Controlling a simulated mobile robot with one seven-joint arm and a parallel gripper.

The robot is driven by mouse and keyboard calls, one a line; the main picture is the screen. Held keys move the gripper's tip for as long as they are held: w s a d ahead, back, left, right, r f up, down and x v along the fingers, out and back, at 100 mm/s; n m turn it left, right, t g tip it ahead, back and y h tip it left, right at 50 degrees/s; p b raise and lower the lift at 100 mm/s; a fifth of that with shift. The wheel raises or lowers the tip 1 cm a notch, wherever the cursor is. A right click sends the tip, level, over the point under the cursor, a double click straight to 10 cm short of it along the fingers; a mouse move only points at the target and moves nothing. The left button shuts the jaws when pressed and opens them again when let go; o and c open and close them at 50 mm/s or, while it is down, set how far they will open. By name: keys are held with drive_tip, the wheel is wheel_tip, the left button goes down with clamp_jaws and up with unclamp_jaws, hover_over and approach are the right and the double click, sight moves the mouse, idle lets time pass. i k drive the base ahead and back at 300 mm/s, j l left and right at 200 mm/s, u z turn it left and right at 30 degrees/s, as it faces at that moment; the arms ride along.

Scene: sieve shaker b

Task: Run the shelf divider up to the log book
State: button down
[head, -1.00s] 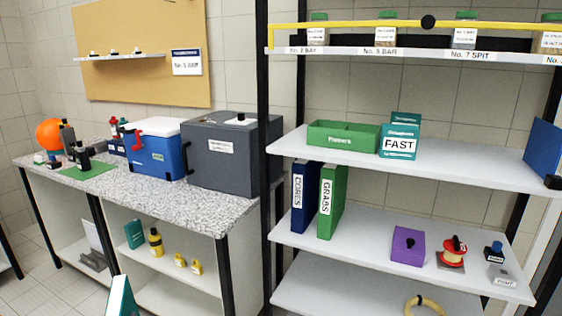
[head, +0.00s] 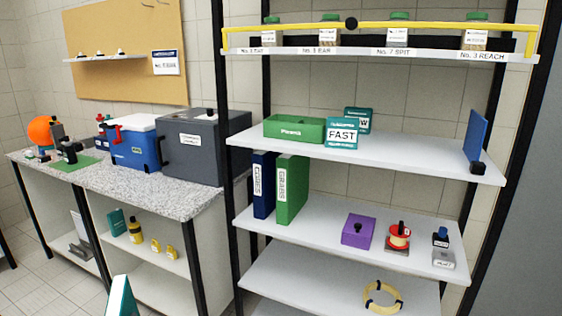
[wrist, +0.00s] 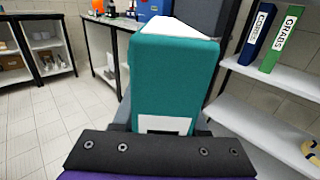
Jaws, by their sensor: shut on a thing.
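The shelf divider is a blue upright panel (head: 477,135) with a black block at its foot, near the right end of the upper white shelf. The log book, a teal book with white page edges and a white label (wrist: 176,75), is in my gripper (wrist: 162,124) in the wrist view. My gripper is shut on it, with grey fingers at its sides. The head view shows only its top (head: 122,298) at the bottom edge, well left of and below the divider. My gripper is out of the head view.
The upper shelf (head: 420,155) is bare between the FAST sign (head: 342,134) and the divider. A green planter box (head: 293,129) stands left of the sign. Below are two binders (head: 291,190), a purple box (head: 358,231) and a red spool (head: 398,237). A yellow rail (head: 400,27) fronts the jars above.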

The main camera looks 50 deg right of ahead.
sight(477, 125)
drive_tip(key=k+l+z, duration=0.3)
drive_tip(key=k, duration=0.15)
drive_tip(key=j+z, duration=0.1)
drive_tip(key=z, duration=1)
